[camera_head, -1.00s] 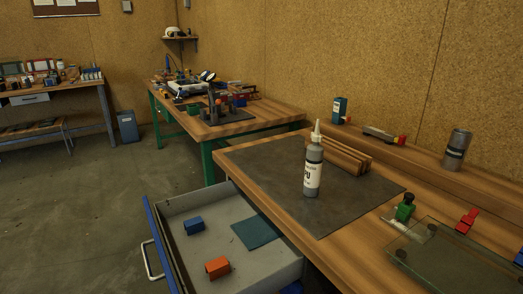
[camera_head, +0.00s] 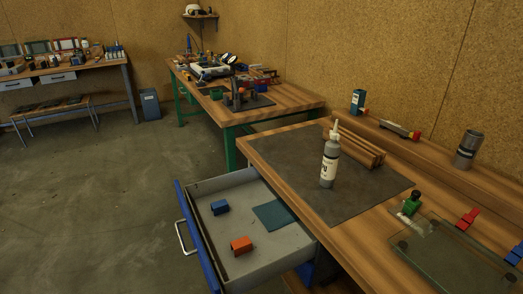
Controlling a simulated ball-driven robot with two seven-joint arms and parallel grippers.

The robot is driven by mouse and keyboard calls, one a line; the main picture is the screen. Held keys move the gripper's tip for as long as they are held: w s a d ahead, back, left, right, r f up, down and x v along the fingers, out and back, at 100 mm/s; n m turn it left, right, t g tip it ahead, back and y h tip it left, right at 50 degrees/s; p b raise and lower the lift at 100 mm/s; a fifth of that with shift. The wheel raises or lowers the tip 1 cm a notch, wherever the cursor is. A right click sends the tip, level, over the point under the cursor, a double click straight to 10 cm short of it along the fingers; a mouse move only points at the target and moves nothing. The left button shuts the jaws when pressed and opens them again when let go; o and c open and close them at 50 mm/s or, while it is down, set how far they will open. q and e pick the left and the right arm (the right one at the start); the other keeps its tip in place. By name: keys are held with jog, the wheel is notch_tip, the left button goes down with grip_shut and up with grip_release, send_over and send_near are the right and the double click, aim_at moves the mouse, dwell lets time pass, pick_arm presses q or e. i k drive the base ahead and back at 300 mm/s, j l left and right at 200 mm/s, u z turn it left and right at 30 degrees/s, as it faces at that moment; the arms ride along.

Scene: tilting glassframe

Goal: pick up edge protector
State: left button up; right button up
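Two small blocks lie apart in the open grey drawer (camera_head: 275,268) below the bench: an orange one (camera_head: 241,245) near the front and a blue one (camera_head: 220,207) farther back. Either could be an edge protector; I cannot tell for sure which one is meant. The orange block seems to have a dark opening or recess on one side. A flat teal cloth or pad (camera_head: 272,215) lies to their right in the drawer. Neither of my grippers is in view.
A bottle (camera_head: 329,163) stands on the dark mat (camera_head: 295,170) beside wooden strips (camera_head: 362,150). A glass pane (camera_head: 445,262) lies at right with green (camera_head: 412,203), red (camera_head: 467,218) and blue (camera_head: 515,254) clamps. The floor (camera_head: 100,210) left of the drawer is clear.

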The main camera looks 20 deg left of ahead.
aim_at(220, 207)
jog(key=u, duration=0.35)
jog(key=k+j+u, duration=0.1)
jog(key=u, duration=0.3)
jog(key=k+j+u, duration=0.1)
jog(key=u, duration=0.25)
